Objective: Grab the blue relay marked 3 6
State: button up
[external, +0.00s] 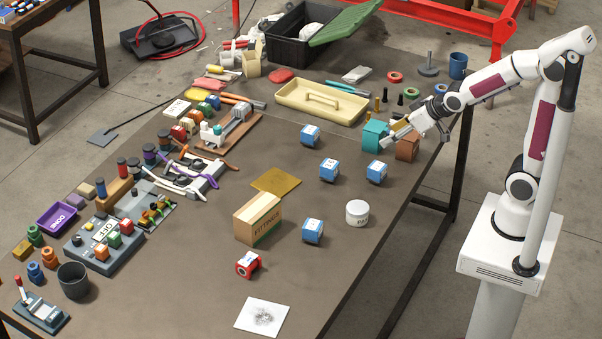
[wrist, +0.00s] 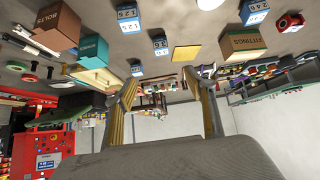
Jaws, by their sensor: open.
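Several blue relays with white labels stand apart on the table. One (wrist: 160,44) has a label that seems to read 3 6; it appears to be the middle relay (external: 329,170) in the external view. Another relay (wrist: 127,17) seems marked 1 2 5 and is the right-hand one (external: 377,172). A third (wrist: 254,10) seems marked 2 4 6 and stands nearer the front (external: 312,231). The farthest relay (external: 310,136) has a label too small to read (wrist: 137,68). My gripper (external: 398,133) is open and empty, right of the relays; its fingers frame the wrist view (wrist: 167,85).
A teal box (external: 374,136) and a brown bolts box (external: 407,147) are close to my gripper. A fittings box (external: 257,219), yellow plate (external: 276,182), white jar (external: 357,213) and red part (external: 248,264) surround the relays. Bare tabletop lies between them.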

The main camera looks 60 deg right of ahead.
jog(key=w+f+t, duration=0.2)
jog(key=w+f, duration=0.5)
jog(key=w, duration=0.2)
jog(key=t, duration=0.2)
send_near(335, 165)
jog(key=w+d, duration=0.1)
jog(key=w, duration=0.2)
jog(key=shift+w+f+t, duration=0.15)
jog(key=shift+f+t, duration=0.05)
jog(key=shift+f, duration=0.35)
jog(key=shift+w+f+t, duration=0.15)
jog(key=shift+f+t, duration=0.05)
jog(key=shift+f, duration=0.35)
jog(key=shift+w, duration=0.1)
jog(key=shift+x, duration=1.2)
jog(key=shift+f, duration=0.1)
jog(key=shift+w+a+f, duration=0.15)
jog(key=shift+w+f, duration=0.05)
jog(key=shift+w, duration=0.35)
jog(key=shift+w+a+f, duration=0.1)
jog(key=shift+w+f, duration=0.1)
jog(key=shift+w, duration=0.3)
jog(key=shift+w+a+f, duration=0.15)
jog(key=shift+w+f, duration=0.05)
jog(key=shift+w, duration=0.35)
jog(key=shift+x, duration=0.85)
